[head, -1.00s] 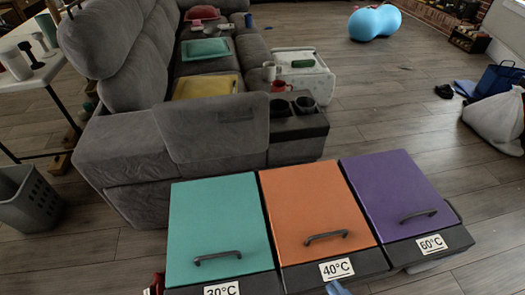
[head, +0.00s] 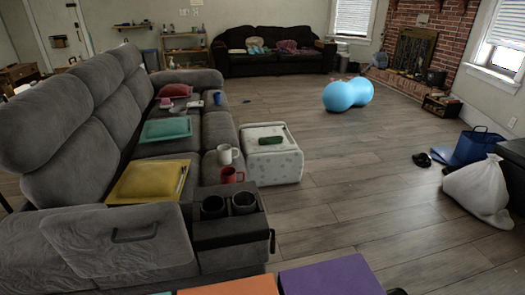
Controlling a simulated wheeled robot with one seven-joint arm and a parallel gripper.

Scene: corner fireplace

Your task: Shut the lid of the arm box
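The arm box is in the near arm of the grey sofa (head: 20,255) at the lower left of the head view. Its grey padded lid (head: 85,250) is a panel with a dark handle (head: 135,232) on the side facing me. The lid looks tilted out of line with the arm top, but I cannot tell how far open it stands. The inside of the box is hidden. My gripper is not in view.
Orange (head: 230,287) and purple (head: 335,277) bin lids stand at the bottom edge, between me and the sofa. A cup-holder console (head: 225,228) adjoins the arm box. A white ottoman (head: 275,165) stands beyond. The floor at centre right is clear.

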